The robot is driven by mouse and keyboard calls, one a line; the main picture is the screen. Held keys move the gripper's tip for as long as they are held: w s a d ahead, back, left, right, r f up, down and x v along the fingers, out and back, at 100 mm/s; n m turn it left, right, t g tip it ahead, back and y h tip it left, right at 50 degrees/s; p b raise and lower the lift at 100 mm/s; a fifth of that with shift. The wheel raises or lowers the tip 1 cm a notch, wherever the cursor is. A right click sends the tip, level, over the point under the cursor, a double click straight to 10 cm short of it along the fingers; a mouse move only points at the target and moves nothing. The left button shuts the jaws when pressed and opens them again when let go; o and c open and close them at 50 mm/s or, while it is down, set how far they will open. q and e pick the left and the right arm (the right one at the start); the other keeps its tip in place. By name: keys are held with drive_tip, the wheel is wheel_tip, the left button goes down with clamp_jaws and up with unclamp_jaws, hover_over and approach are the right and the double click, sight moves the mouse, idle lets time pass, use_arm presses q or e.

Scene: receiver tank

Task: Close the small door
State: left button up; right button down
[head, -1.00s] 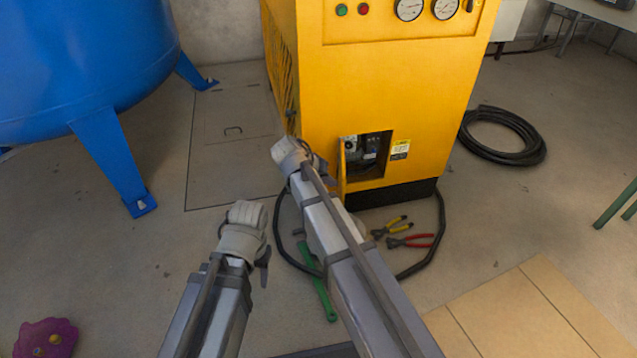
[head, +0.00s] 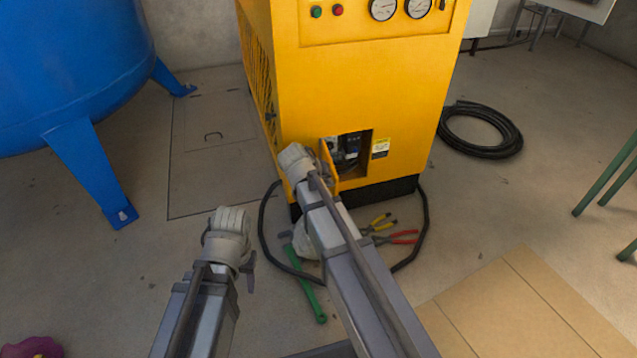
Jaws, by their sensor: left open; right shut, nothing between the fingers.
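The small door (head: 328,158) is a narrow yellow panel at the left edge of a dark opening (head: 350,153) low on the yellow machine's front. It stands open, swung outward, and valves and wiring show inside. My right gripper (head: 323,174) is shut and empty, just left of and in front of the door. Its wrist and arm hide part of it, and I cannot tell whether it touches the door. My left gripper (head: 250,270) is open and empty, lower left over the floor, away from the machine.
A blue tank (head: 70,70) on legs stands left. A black hose (head: 263,225) loops around the front floor, with a green tool (head: 308,290) and red-handled (head: 400,238) and yellow-handled pliers (head: 378,222). A coiled hose (head: 483,150) lies right. Floor between tank and machine is clear.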

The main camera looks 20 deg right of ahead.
drive_tip(key=w+d+n+t+y, duration=0.2)
drive_tip(key=d+n, duration=0.3)
drive_tip(key=d, duration=0.3)
drive_tip(key=w+d+n+t+y, duration=0.1)
drive_tip(key=w+d+n+y, duration=0.2)
drive_tip(key=d, duration=0.5)
drive_tip(key=w+d+n+g+y, duration=0.1)
drive_tip(key=w+d+n+y, duration=0.2)
drive_tip(key=w+n, duration=0.3)
drive_tip(key=w+d+n+g+y, duration=0.1)
drive_tip(key=w+d+n+y, duration=0.2)
drive_tip(key=w+n, duration=0.4)
drive_tip(key=shift+w+d+g+y, duration=0.2)
drive_tip(key=shift+d+g+y, duration=0.1)
drive_tip(key=shift+d, duration=0.25)
drive_tip(key=shift+a, duration=0.15)
